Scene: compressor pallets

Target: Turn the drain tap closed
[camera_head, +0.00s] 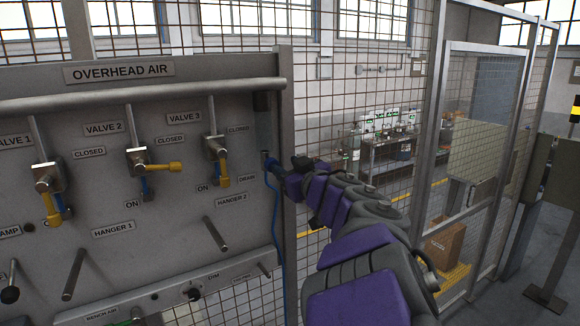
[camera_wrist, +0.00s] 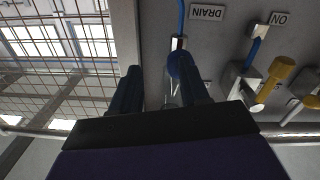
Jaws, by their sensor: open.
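The drain tap (camera_wrist: 178,43) is a small metal fitting on the grey panel, beside the DRAIN label (camera_wrist: 207,13). In the wrist view, which looks upside down, a blue line leads from it. In the head view the label (camera_head: 247,179) is near the panel's right edge, and the tap is small and partly hidden by my gripper. My gripper (camera_wrist: 158,84) is open, its two dark blue fingers pointing at the panel. The right finger in the wrist view overlaps the tap's lower part. I cannot tell whether it touches, or how the tap's handle is turned.
Valve 3 (camera_head: 218,150) has its yellow lever down toward ON, left of the tap. Valve 2 (camera_head: 140,162) has its lever sideways. Hanger pegs (camera_head: 215,234) stick out below. A blue hose (camera_head: 275,225) hangs down the panel's right edge. Mesh fencing (camera_head: 350,100) stands behind.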

